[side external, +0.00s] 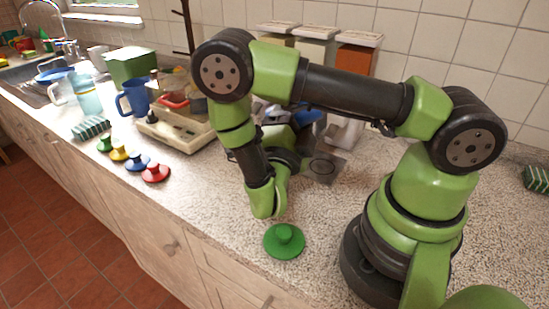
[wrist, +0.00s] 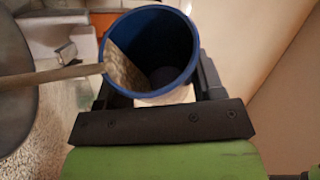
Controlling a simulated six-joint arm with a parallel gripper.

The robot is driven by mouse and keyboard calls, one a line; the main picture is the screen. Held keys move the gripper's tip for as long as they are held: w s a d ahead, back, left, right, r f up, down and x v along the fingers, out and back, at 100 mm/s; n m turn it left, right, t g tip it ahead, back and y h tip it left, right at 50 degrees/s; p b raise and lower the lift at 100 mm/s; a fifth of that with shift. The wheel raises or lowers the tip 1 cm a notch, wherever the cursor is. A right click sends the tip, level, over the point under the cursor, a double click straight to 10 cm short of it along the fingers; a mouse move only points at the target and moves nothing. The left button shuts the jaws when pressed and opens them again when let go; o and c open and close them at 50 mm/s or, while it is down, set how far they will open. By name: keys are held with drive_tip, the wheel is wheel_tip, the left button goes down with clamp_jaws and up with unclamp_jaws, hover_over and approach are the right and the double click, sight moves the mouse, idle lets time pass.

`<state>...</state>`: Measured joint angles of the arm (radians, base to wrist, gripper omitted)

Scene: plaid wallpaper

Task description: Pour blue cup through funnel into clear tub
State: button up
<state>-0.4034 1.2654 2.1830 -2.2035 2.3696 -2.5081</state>
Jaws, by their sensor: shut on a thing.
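The blue cup (wrist: 186,40) is between my gripper's jaws (wrist: 157,88) in the wrist view, its open mouth facing the camera. A beige grainy surface shows inside its left wall. In the side view, a blue piece (side external: 312,117) that looks like this cup shows behind my arm; my arm hides the gripper there. A red ring-like piece (side external: 175,100), likely the funnel, sits at the clear tub (side external: 180,82) on the cream scale (side external: 178,133). The tub's outline is hard to make out.
A blue mug (side external: 133,98) stands left of the scale. Several coloured knobbed lids (side external: 137,161) line the counter's front edge, and a larger green one (side external: 284,241) lies below my arm. Canisters (side external: 313,45) stand at the wall. A pale stick (wrist: 60,74) reaches the cup's left rim in the wrist view.

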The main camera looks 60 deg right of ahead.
drive_tip(key=shift+w+a+r+n+t, duration=0.15)
drive_tip(key=shift+n+t, duration=0.25)
drive_tip(key=shift+n, duration=0.4)
drive_tip(key=shift+p, duration=0.3)
